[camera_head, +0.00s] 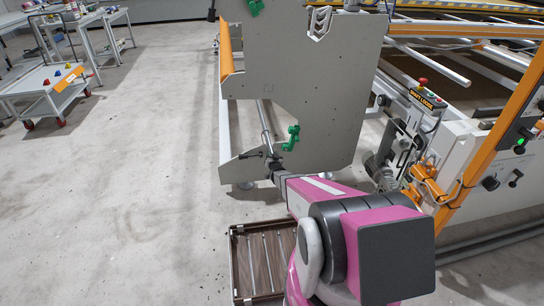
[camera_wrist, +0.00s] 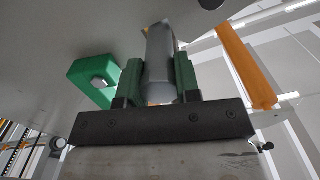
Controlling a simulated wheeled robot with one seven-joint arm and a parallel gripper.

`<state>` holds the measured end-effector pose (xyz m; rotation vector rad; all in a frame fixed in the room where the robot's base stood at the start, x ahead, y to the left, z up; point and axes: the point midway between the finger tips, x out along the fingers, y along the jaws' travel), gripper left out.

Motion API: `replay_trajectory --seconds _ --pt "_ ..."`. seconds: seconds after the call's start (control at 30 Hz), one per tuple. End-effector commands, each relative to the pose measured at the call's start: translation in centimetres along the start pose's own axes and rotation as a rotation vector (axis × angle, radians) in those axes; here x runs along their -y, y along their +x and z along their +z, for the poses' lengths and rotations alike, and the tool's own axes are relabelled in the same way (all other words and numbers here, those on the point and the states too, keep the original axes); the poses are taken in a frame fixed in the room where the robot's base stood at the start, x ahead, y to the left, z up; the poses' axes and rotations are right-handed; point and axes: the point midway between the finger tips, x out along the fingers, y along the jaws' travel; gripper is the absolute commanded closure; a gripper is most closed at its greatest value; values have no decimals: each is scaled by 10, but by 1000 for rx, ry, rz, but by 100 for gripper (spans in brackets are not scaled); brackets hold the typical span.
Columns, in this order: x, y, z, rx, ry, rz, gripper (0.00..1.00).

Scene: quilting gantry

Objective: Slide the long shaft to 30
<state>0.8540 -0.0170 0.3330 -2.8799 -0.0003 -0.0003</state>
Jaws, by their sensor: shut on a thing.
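The long shaft (camera_head: 265,122) is a grey metal rod along the left side of the machine's grey end plate (camera_head: 320,95). Its near end is at my gripper (camera_head: 272,166), low by the plate's bottom corner. In the wrist view the shaft (camera_wrist: 160,52) stands between the two green fingers of my gripper (camera_wrist: 159,84), which are shut on it. A green latch (camera_head: 291,138) sits on the plate just right of the shaft; it also shows in the wrist view (camera_wrist: 90,78), left of the fingers. I cannot read any scale or 30 mark.
A brown-bottomed tray (camera_head: 232,268) with several metal rods lies on the floor below my arm. An orange bar (camera_head: 226,52) runs beside the plate. A control panel (camera_head: 425,98) and orange frame (camera_head: 497,125) stand right. Floor to the left is clear up to a cart (camera_head: 55,100).

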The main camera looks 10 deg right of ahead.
Motion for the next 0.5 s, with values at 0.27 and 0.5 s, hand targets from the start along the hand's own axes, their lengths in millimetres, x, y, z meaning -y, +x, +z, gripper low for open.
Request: replay_trajectory --seconds 0.27,0.5 --pt "0 -16 0 1 0 1 100" --pt "0 -20 0 1 0 1 100"
